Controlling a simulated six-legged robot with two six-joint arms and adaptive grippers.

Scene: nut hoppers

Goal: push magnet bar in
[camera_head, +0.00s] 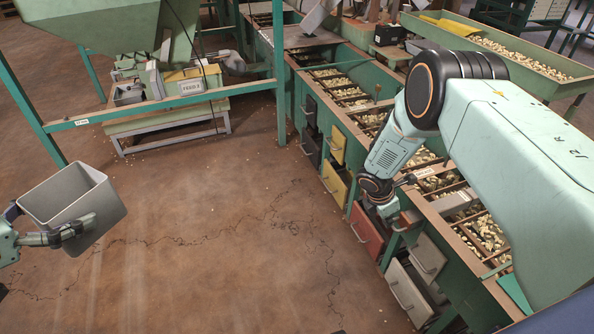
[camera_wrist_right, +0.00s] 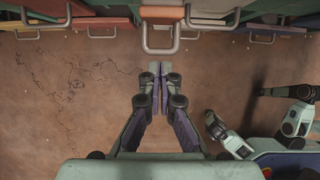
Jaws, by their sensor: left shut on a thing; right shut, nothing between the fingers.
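A grey bar with a reddish-brown front (camera_head: 409,218) and a U-shaped handle lies across the green sorting bench (camera_head: 364,165); it looks like the magnet bar. In the right wrist view its handle (camera_wrist_right: 161,50) is just beyond my fingertips. My right gripper (camera_wrist_right: 161,72) is shut and empty, with a small apparent gap to the handle. In the head view the right gripper (camera_head: 388,210) is beside the bar's front end, its tips partly hidden. My left gripper (camera_head: 66,234) is shut on the wall of a grey bin (camera_head: 95,207), held at the far left.
Below the bench top are black, yellow, red (camera_head: 366,231) and white (camera_head: 408,292) drawers with protruding handles. Nuts fill the compartments on top. A green frame with a hopper (camera_head: 120,25) stands at the back left. The brown floor between is clear.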

